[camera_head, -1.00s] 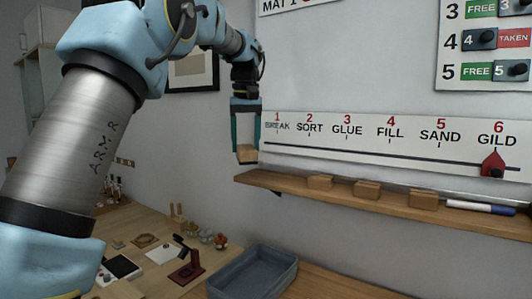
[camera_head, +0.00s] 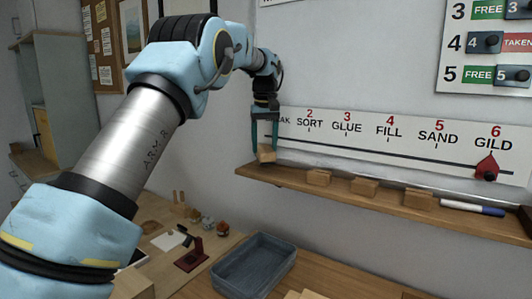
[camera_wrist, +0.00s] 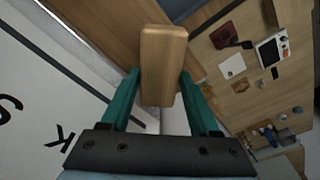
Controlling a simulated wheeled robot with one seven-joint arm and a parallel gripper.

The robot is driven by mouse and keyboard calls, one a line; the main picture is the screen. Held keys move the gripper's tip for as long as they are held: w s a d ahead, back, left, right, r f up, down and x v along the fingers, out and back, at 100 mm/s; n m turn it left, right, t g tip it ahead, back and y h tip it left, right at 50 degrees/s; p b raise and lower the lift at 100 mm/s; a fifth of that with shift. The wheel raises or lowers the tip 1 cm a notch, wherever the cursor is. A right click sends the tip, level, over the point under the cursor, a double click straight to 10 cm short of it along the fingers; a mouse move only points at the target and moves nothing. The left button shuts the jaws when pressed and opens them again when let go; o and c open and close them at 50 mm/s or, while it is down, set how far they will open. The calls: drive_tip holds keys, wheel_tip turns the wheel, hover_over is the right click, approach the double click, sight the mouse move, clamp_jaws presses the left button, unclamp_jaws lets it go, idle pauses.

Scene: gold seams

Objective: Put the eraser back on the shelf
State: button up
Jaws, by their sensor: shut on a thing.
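My gripper (camera_head: 265,145) is shut on a light wooden block, which I take to be the eraser (camera_head: 266,154). The block hangs between the green fingers and fills the upper middle of the wrist view (camera_wrist: 163,60). It is over the left end of the long wooden wall shelf (camera_head: 340,187); I cannot tell whether it touches the shelf. The shelf also shows behind the block in the wrist view (camera_wrist: 100,25).
Similar wooden blocks (camera_head: 319,177), (camera_head: 364,186), (camera_head: 418,198) and a capped marker (camera_head: 472,208) occupy the shelf's middle and right. A numbered sign (camera_head: 400,140) hangs just above. A grey tray (camera_head: 253,265) stands on the bench below. The shelf's left end looks clear.

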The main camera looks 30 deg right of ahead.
sight(266, 148)
wheel_tip(266, 148, down, 3)
drive_tip(key=shift+d+r+p, duration=0.1)
drive_tip(key=shift+r+p, duration=0.05)
drive_tip(key=shift+p, duration=0.75)
drive_tip(key=shift+w+d+f, duration=0.2)
drive_tip(key=shift+d+f, duration=0.05)
drive_tip(key=shift+f, duration=0.2)
drive_tip(key=o, duration=1.3)
drive_tip(key=shift+f, duration=0.1)
drive_tip(key=r, duration=0.4)
drive_tip(key=r+b, duration=0.1)
drive_tip(key=r, duration=0.3)
drive_tip(key=s+r, duration=0.1)
drive_tip(key=r, duration=0.3)
drive_tip(key=shift+s+a+r, duration=0.1)
drive_tip(key=shift+a, duration=0.1)
